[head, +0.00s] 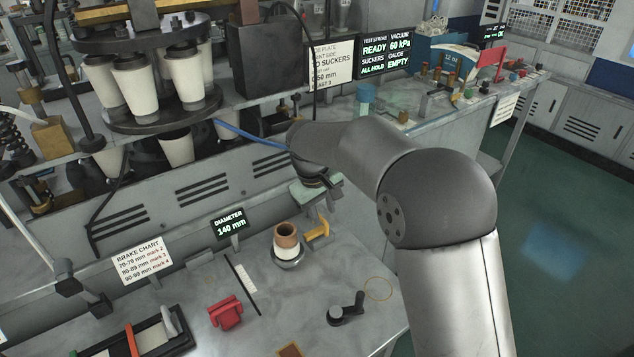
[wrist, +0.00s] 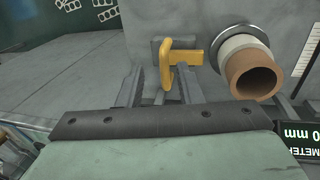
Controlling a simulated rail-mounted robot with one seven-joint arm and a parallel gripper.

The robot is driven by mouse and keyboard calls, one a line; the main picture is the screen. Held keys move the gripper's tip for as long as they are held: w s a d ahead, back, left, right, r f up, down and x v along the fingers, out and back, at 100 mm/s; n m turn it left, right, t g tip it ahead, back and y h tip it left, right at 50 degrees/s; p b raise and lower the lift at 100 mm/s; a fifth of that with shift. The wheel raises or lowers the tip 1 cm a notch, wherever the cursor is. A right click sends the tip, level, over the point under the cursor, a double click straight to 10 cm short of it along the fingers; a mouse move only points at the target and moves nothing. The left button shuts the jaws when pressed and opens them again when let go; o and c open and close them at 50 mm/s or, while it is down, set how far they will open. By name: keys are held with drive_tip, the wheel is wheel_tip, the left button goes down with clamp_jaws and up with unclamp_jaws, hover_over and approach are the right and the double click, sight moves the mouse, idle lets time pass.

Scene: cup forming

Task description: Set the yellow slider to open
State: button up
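The yellow slider (head: 318,236) is a small yellow bracket on the grey bench, to the right of the brown-and-white roll. In the wrist view the yellow slider (wrist: 180,56) sits on a grey block, with one leg pointing toward my gripper. My gripper (wrist: 161,80) is open, with its two grey fingers apart and the slider's near leg in the gap between them in the picture. I cannot tell whether the fingers reach around it. In the head view my gripper (head: 322,208) hangs just above the slider. The slider's markings are not readable.
The roll (head: 286,238) stands in a round holder close beside the slider. A diameter display (head: 229,223) reads 140 mm. A red block (head: 225,312) and a black crank (head: 346,309) lie nearer the front.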

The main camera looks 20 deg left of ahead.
wheel_tip(320, 180, up, 16)
drive_tip(key=s+a, duration=0.1)
drive_tip(key=s, duration=0.1)
drive_tip(key=shift+s+a, duration=0.3)
drive_tip(key=shift+a, duration=0.1)
drive_tip(key=shift+f, duration=0.1)
drive_tip(key=s+d+f+m, duration=0.1)
drive_tip(key=s+d+m, duration=0.15)
drive_tip(key=d, duration=0.85)
drive_tip(key=s+d+f+m, duration=0.2)
drive_tip(key=s+d, duration=0.1)
drive_tip(key=d, duration=0.8)
drive_tip(key=s+d+f+m, duration=0.3)
drive_tip(key=s+d+f, duration=0.2)
drive_tip(key=s+d, duration=0.2)
drive_tip(key=s+d+f+m+g+y, duration=0.1)
drive_tip(key=s+d+f+m, duration=0.2)
drive_tip(key=s+d+f, duration=0.3)
drive_tip(key=s+d, duration=0.1)
drive_tip(key=s, duration=0.4)
drive_tip(key=shift+d, duration=0.4)
